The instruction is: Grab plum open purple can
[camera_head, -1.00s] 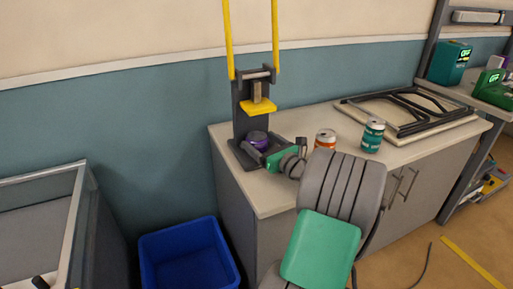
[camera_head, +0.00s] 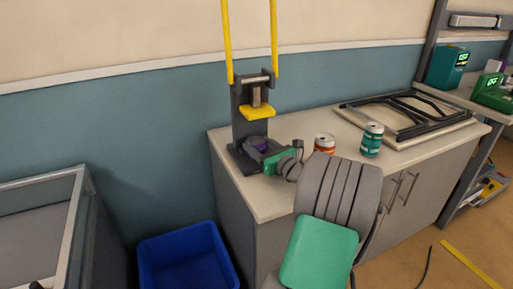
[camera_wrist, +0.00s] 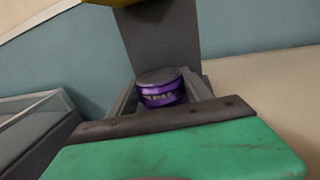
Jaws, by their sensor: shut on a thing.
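The purple can (camera_wrist: 160,90) looks short and crushed, with a grey top, in the middle of the wrist view. My gripper (camera_wrist: 163,93) is shut on it, with a dark finger on each side. In the head view the purple can (camera_head: 262,146) stands at the base of the can crusher (camera_head: 247,110), partly hidden by my gripper (camera_head: 259,149). The crusher has a dark upright back, a yellow press block above the can and two long yellow handles pointing up.
An orange can (camera_head: 324,143) and a teal can (camera_head: 372,139) stand on the counter (camera_head: 290,130) to the right. A dark frame (camera_head: 415,112) lies behind them. A blue bin (camera_head: 187,257) stands on the floor at the left. A glass-topped case (camera_head: 40,215) is at far left.

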